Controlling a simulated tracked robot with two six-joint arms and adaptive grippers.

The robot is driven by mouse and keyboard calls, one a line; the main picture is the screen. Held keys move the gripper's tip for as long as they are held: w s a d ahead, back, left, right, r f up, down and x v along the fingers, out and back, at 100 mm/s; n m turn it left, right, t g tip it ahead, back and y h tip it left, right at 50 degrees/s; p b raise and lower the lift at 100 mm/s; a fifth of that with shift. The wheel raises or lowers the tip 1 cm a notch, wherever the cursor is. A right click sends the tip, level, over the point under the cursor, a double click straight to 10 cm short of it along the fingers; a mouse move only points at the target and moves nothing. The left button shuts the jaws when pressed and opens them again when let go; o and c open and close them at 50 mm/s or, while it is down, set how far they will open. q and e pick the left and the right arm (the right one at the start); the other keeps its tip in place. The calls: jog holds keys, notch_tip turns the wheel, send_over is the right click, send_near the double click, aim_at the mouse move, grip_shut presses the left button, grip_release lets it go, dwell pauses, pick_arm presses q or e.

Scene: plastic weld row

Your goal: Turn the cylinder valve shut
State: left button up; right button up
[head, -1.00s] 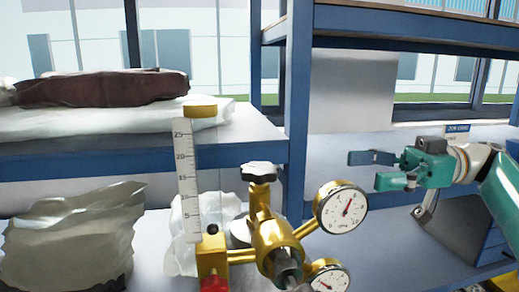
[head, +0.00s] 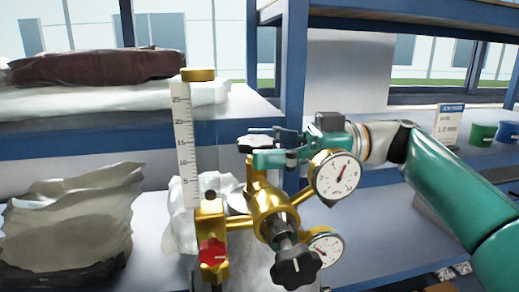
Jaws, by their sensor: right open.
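A brass regulator assembly (head: 272,208) stands upright in the middle of the head view. At the top of its stem is the dark cylinder valve handwheel (head: 253,142), now partly hidden. My right gripper (head: 250,149) reaches in from the right, open, with its fingers at the handwheel. One finger lies along the far side and a teal one along the near side. Whether they touch the handwheel I cannot tell. My left gripper is not in view.
Two round gauges, upper (head: 337,175) and lower (head: 325,248), sit close to my right arm. A flow tube (head: 184,140), red knob (head: 213,252) and black knob (head: 296,266) surround the stem. A bag (head: 70,220) stands left. Green (head: 483,133) and blue tubs are right.

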jog(key=shift+a, duration=0.3)
jog(key=c, duration=1.2)
jog(key=shift+o, duration=0.2)
jog(key=shift+f+t+b, duration=0.2)
jog(key=shift+t+b, duration=0.1)
jog(key=shift+b, duration=0.2)
jog(key=m+t+b, duration=0.1)
jog(key=t+b, duration=0.1)
jog(key=b, duration=0.1)
jog(key=m+t+b, duration=0.2)
jog(key=t+b, duration=0.1)
jog(key=b, duration=0.1)
jog(key=shift+s+f, duration=0.15)
jog(key=shift+s, duration=0.05)
jog(key=shift+w+r+m+t+h+b, duration=0.1)
jog(key=shift+r+m+t+h+b, duration=0.2)
jog(key=shift+m+t, duration=0.35)
